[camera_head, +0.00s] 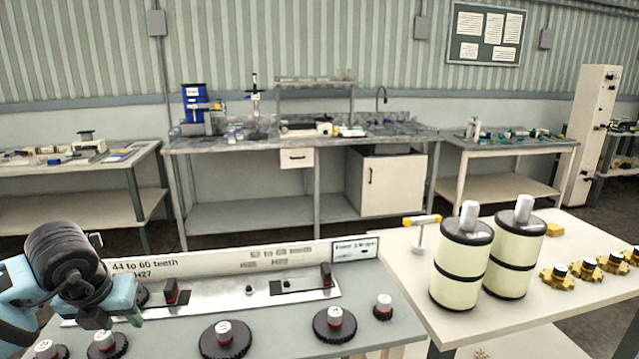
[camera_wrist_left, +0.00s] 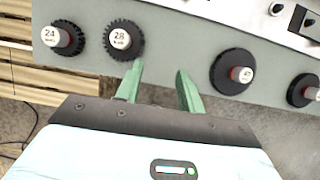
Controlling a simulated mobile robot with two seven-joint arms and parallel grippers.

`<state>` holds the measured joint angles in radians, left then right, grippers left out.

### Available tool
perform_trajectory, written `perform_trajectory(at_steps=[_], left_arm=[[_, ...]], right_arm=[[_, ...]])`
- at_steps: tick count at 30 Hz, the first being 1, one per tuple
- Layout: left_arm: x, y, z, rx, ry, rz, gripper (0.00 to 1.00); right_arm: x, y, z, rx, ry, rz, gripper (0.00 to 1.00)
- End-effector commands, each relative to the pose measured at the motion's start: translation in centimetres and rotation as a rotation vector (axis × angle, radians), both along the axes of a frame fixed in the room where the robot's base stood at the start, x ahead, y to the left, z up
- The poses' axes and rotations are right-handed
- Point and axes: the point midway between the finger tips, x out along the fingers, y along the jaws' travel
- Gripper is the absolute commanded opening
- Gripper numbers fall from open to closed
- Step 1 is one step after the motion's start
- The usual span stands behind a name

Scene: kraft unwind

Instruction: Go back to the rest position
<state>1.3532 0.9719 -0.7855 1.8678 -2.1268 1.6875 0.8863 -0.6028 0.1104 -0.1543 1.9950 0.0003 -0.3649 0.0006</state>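My left gripper (camera_head: 98,318) is at the lower left of the head view, above the front left part of the grey gear table (camera_head: 285,349). In the left wrist view its two green fingers (camera_wrist_left: 160,88) are apart with nothing between them. A dark gear marked 28 (camera_wrist_left: 123,40) lies just beyond the left finger, and a gear marked 24 (camera_wrist_left: 63,38) is further left. Another dark gear (camera_wrist_left: 234,73) lies to the right of the fingers. None of these is held. My right gripper is in neither view.
More gears (camera_head: 225,339) with white-topped hubs stand along the table's front. A metal rail plate (camera_head: 235,292) with a tooth-range sign lies behind them. On the right, a pale table (camera_head: 575,246) bears two cream cylinders (camera_head: 462,262) and several yellow parts (camera_head: 560,277). Workbenches line the back wall.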

Motion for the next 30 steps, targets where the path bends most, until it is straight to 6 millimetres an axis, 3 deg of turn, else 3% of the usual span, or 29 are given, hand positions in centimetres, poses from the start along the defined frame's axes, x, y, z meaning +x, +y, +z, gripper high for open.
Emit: perform_trajectory(at_steps=[8,13,18,21,25,30], left_arm=[[-2.3,-8.6,-5.2,-0.293,0.091,-0.210,0.38],[-5.6,-16.1,-7.9,-0.605,0.148,-0.336,0.38],[-9.7,-23.5,-8.2,-1.026,0.178,-0.375,0.38],[-11.5,-26.3,-7.4,-1.275,0.171,-0.327,0.38],[-12.7,-28.3,-6.3,-1.577,0.143,-0.183,0.38],[-13.0,-27.8,-6.3,-1.896,0.074,0.144,0.38]], right_arm=[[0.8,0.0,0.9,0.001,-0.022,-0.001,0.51],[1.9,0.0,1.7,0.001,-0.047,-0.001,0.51],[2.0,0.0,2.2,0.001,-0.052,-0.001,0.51],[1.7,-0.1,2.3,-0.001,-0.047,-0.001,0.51],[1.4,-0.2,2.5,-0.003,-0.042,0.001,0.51],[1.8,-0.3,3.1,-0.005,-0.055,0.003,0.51]])
